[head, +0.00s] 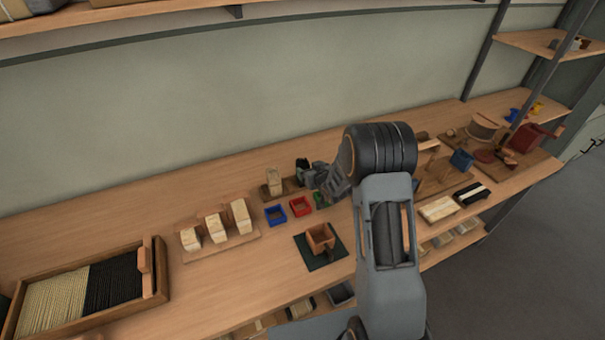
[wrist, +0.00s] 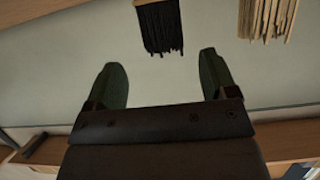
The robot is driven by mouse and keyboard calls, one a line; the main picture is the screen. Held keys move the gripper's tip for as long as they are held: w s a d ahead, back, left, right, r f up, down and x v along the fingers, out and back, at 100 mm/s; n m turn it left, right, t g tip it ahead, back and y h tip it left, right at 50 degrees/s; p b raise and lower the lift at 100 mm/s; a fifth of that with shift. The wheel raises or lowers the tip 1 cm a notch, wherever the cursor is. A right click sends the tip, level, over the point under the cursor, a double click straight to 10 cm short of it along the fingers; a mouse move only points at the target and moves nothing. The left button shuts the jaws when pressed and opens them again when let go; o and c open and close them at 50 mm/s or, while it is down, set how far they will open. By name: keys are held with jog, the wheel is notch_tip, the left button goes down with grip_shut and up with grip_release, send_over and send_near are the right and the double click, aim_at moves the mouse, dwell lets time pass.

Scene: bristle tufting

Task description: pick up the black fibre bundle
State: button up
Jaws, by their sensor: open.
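The black fibre bundle (wrist: 160,26) shows at the top middle of the wrist view, its loose ends towards the gap between my fingers. My gripper (wrist: 164,80) is open and empty, its two dark green fingertips apart from the bundle. In the head view, a small black shape (head: 302,163) beside my gripper (head: 309,172) looks like the same bundle, partly hidden by my gripper and arm. It stands at the back of the bench, right of a cream bundle (head: 274,178). How the black bundle is held is hidden.
The cream bundle (wrist: 266,18) stands close to the right of the black one in the wrist view. Blue (head: 275,215) and red (head: 300,207) trays lie in front. Three cream blocks (head: 216,228) stand left on a board. The bench behind them is clear.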

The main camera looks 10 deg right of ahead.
aim_at(304, 165)
jog(key=shift+p+x, duration=0.85)
jog(key=shift+x, duration=1.85)
jog(key=shift+a, duration=0.15)
jog(key=c, duration=1.3)
